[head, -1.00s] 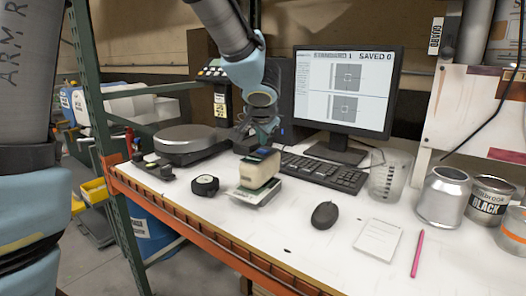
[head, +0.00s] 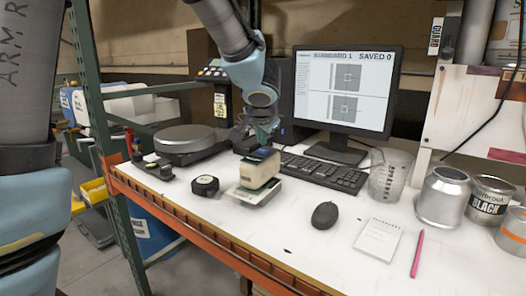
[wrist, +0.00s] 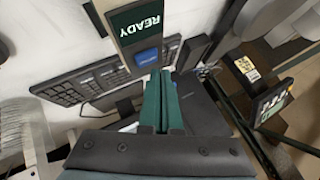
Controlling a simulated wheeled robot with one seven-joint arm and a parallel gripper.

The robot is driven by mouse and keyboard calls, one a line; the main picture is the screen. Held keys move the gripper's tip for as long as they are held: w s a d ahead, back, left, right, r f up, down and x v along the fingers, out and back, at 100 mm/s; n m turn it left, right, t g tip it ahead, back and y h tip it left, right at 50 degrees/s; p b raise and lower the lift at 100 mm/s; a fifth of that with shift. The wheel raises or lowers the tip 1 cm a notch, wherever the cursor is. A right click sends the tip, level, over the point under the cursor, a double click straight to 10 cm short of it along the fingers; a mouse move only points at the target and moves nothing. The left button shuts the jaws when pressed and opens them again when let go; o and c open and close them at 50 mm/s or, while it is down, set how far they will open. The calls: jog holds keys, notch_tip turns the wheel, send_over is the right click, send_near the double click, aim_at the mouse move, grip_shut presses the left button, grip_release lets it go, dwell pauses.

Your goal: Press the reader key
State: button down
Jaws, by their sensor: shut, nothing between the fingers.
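The reader (head: 258,172) is a cream block with a dark green top, standing on a pale base on the white bench. In the wrist view, its dark green display (wrist: 136,24) says READY, with a blue key (wrist: 147,57) beside it. My gripper (head: 250,146) is behind and just above the reader in the head view. Its green fingers are together and empty in the wrist view (wrist: 160,74). The fingertips appear right beside the blue key; I cannot tell whether they touch it. The monitor (head: 345,92) reads STANDARD 1, SAVED 0.
A black keyboard (head: 322,173) lies behind the reader, and a mouse (head: 325,215) is to its right. A tape measure (head: 205,185) and a round metal plate (head: 185,138) are left. A clear beaker (head: 389,177) and cans stand right. The bench has an orange front edge (head: 190,232).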

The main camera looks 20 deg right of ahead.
aim_at(262, 152)
jog(key=shift+f, duration=0.1)
dwell(0.3)
jog(key=shift+f, duration=0.3)
jog(key=shift+f, duration=0.35)
dwell(0.6)
jog(key=shift+r, duration=0.1)
jog(key=shift+r+p, duration=0.7)
jog(key=shift+p, duration=0.55)
notch_tip(262, 152, up, 5)
jog(key=p, duration=0.6)
jog(key=shift+p, duration=0.3)
